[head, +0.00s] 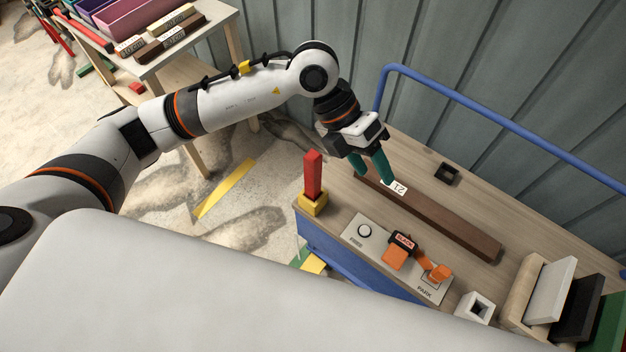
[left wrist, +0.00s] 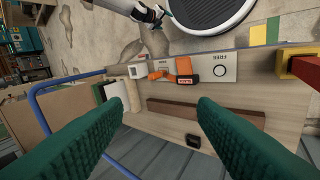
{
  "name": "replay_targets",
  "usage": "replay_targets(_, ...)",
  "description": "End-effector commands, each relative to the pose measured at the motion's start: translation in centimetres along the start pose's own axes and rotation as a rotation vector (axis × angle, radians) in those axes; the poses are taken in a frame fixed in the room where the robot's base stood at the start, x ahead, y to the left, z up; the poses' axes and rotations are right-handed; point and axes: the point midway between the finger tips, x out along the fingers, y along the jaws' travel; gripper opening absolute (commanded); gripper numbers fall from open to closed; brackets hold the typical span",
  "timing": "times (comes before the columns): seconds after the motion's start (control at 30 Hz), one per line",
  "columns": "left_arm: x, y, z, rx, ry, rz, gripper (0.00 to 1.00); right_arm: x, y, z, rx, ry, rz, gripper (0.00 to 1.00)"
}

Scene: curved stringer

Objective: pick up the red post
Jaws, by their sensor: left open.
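The red post (head: 313,174) stands upright in a yellow base (head: 313,204) at the near left corner of the wooden cart top. In the left wrist view the post (left wrist: 303,63) and its yellow base (left wrist: 286,66) show at the right edge, partly cut off. My left gripper (head: 374,177) has green fingers, spread apart and empty. It is above the cart, to the right of the post and apart from it, over the left end of a brown beam (head: 440,219). In the left wrist view the open fingers (left wrist: 160,120) frame the brown beam (left wrist: 205,113).
A panel with a white knob (head: 364,231) and orange pieces (head: 397,254) lies along the cart's near edge. A small black square socket (head: 447,174) sits behind the beam. A white block (head: 475,307) and upright boards (head: 549,290) stand at right. A blue rail (head: 480,117) runs along the back.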

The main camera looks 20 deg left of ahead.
Motion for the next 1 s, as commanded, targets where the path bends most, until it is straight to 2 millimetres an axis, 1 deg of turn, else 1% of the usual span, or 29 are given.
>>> replay_targets(0.03, -1.2, -3.0, -0.2, -0.015, -0.024, -0.154, 0.53, 0.0, 0.1, 0.0, 0.001, -0.001, 0.001, 0.74)
replay_targets(0.1, -3.0, -6.4, -0.2, -0.047, -0.055, -0.336, 0.53, 0.0, 0.1, 0.1, 0.001, -0.001, 0.002, 0.74)
replay_targets(0.13, -3.8, -7.6, -0.2, -0.061, -0.064, -0.4, 0.53, 0.0, 0.2, 0.1, 0.001, -0.001, 0.002, 0.74)
replay_targets(0.2, -5.4, -9.6, -0.1, -0.093, -0.079, -0.517, 0.53, 0.0, 0.2, 0.1, 0.001, -0.001, 0.003, 0.74)
replay_targets(0.23, -6.0, -10.2, -0.1, -0.103, -0.084, -0.553, 0.53, 0.0, 0.2, 0.1, 0.001, -0.001, 0.003, 0.74)
replay_targets(0.33, -6.7, -11.5, 0.1, -0.127, -0.094, -0.622, 0.53, -0.2, 0.2, 0.1, 0.001, -0.002, 0.003, 0.74)
replay_targets(0.43, -5.8, -12.5, 0.4, -0.133, -0.1, -0.637, 0.53, -0.6, 0.2, 0.1, 0.001, -0.002, 0.003, 0.74)
replay_targets(0.6, -3.4, -14.2, 0.8, -0.131, -0.1, -0.634, 0.53, -1.2, 0.2, 0.2, 0.001, -0.002, 0.003, 0.74)
replay_targets(0.7, -2.3, -14.9, 0.9, -0.131, -0.098, -0.632, 0.53, -1.4, 0.2, 0.2, 0.001, -0.002, 0.002, 0.74)
replay_targets(0.87, -1.5, -15.5, 1.0, -0.129, -0.097, -0.631, 0.53, -1.7, 0.2, 0.3, 0.001, -0.002, 0.002, 0.74)
replay_targets(1.0, 0.0, -16.4, 1.2, -0.13, -0.099, -0.63, 0.53, -2.7, 0.1, 0.4, 0.001, -0.002, 0.002, 0.74)
